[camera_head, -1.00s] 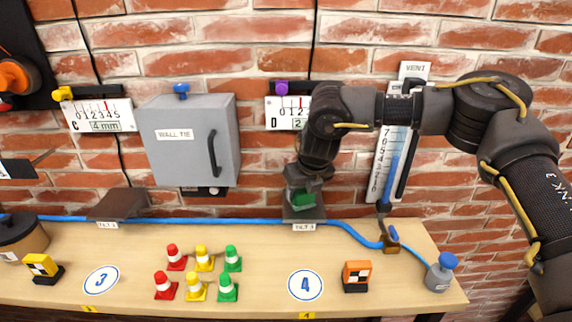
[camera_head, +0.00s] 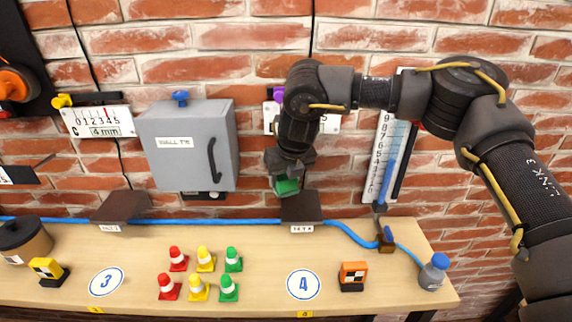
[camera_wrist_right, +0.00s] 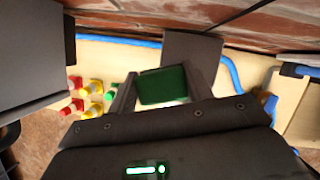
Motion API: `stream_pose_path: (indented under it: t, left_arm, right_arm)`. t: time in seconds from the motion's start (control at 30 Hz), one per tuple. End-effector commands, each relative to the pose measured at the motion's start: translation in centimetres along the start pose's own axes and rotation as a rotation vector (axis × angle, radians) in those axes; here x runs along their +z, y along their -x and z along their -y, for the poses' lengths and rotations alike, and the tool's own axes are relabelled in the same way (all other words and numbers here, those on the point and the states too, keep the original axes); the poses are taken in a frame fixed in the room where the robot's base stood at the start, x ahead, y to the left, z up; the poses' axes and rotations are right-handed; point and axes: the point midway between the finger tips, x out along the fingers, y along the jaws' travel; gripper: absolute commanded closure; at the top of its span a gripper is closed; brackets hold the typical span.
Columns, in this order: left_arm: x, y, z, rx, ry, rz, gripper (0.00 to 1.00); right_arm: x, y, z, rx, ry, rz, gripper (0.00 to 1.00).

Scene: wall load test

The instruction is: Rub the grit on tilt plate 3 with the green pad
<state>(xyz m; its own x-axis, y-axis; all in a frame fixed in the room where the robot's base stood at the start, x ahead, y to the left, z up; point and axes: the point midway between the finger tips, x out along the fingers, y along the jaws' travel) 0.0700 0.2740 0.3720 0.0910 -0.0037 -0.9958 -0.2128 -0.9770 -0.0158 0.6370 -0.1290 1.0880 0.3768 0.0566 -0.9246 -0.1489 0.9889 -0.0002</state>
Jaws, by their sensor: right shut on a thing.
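My right gripper (camera_head: 286,178) is shut on the green pad (camera_head: 286,187). In the right wrist view the pad (camera_wrist_right: 162,86) sits between the two fingers (camera_wrist_right: 160,90). The pad is just above and slightly left of the right dark tilt plate (camera_head: 303,208), behind the disc marked 4; I cannot tell if they touch. The other dark tilt plate (camera_head: 121,206) is at the left, behind the disc marked 3. The small plate labels are too blurred to read surely. I cannot make out grit on either plate. My left gripper is not in view.
Several red, yellow and green cones (camera_head: 201,273) stand mid-bench. A grey wall cabinet (camera_head: 187,146) hangs between the plates. A blue hose (camera_head: 220,222) runs along the bench back. A bottle (camera_head: 434,272) and orange block (camera_head: 353,276) are at the right.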

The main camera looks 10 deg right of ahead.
Motion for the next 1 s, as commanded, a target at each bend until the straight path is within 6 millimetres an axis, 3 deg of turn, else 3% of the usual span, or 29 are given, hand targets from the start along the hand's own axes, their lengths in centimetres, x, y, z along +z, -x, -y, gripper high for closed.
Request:
stream_pose_path:
  t: [0.27,1.0]
  left_arm:
    - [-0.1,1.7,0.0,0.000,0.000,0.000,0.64]
    - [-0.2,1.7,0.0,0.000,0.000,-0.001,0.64]
  right_arm:
    - [1.0,2.2,-0.2,0.002,0.002,0.001,0.74]
    - [1.0,2.3,-0.1,0.000,0.000,0.001,0.74]
